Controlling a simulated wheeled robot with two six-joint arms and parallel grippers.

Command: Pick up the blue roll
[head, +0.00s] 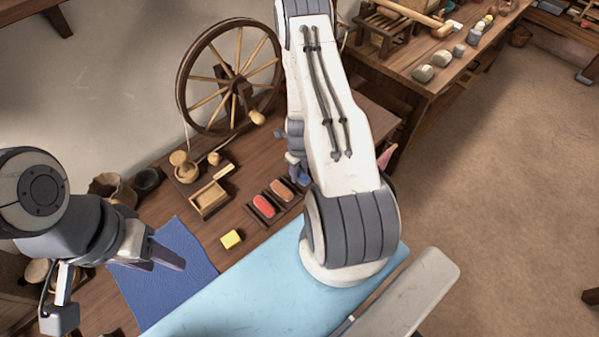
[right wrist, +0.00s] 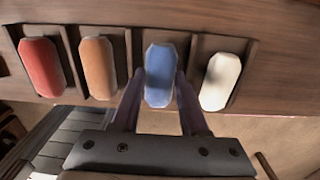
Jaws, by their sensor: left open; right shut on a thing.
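The blue roll (right wrist: 159,72) is in the right wrist view, at the third place from the left in a row of rolls in a wooden rack (right wrist: 185,60). My right gripper (right wrist: 160,88) is shut on it, one finger on each side. I cannot tell whether the roll is clear of the rack's floor. In the head view my right arm hides most of this gripper and the roll. My left gripper (head: 168,258) is open and empty above a dark blue cloth (head: 185,290).
A red roll (right wrist: 41,66), an orange roll (right wrist: 98,67) and a white roll (right wrist: 220,80) lie beside the blue one. A yellow block (head: 231,239), a small wooden box (head: 210,199) and a spinning wheel (head: 228,80) stand on the table. A light blue surface (head: 240,300) lies in front.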

